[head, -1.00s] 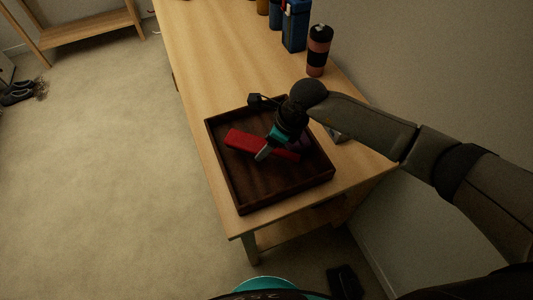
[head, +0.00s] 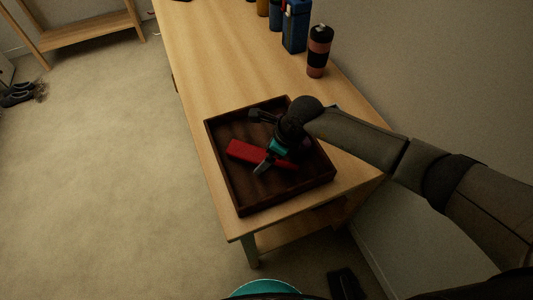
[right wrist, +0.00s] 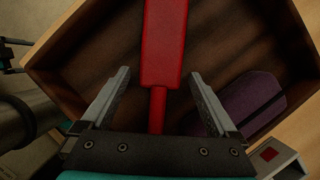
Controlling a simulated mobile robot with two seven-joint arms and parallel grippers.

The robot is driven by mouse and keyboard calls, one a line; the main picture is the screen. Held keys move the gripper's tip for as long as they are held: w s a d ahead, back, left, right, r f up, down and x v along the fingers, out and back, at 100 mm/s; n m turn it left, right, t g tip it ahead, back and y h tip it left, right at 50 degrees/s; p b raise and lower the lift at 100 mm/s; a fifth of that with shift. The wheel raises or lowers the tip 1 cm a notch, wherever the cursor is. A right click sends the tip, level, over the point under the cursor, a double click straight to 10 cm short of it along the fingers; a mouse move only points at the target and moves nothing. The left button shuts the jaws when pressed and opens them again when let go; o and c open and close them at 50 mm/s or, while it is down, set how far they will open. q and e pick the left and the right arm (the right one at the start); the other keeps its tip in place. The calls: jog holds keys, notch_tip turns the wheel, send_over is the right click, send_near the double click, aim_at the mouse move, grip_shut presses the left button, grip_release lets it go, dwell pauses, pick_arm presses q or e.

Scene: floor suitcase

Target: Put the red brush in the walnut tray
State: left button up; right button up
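The walnut tray (head: 240,203) sits on the near end of the wooden table. The red brush (head: 247,153) lies inside it, below my right gripper (head: 266,164). In the right wrist view the brush's wide red part (right wrist: 164,45) points away from me, and its thin handle (right wrist: 157,110) runs between my right fingers. The fingers (right wrist: 158,73) stand wide apart, with clear gaps on both sides of the handle. The gripper partly hides the brush in the head view. My left gripper is not identifiable in these views.
A purple item (right wrist: 248,104) is in the tray, right of the brush in the right wrist view. A dark-and-copper tumbler (head: 318,51) and a blue container (head: 295,26) stand farther back by the wall. The table's middle is clear.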

jog(key=shift+r, duration=0.1)
jog(key=shift+d+r, duration=0.1)
jog(key=shift+r, duration=0.2)
jog(key=p+v, duration=0.2)
jog(key=v, duration=0.9)
jog(key=shift+r, duration=0.15)
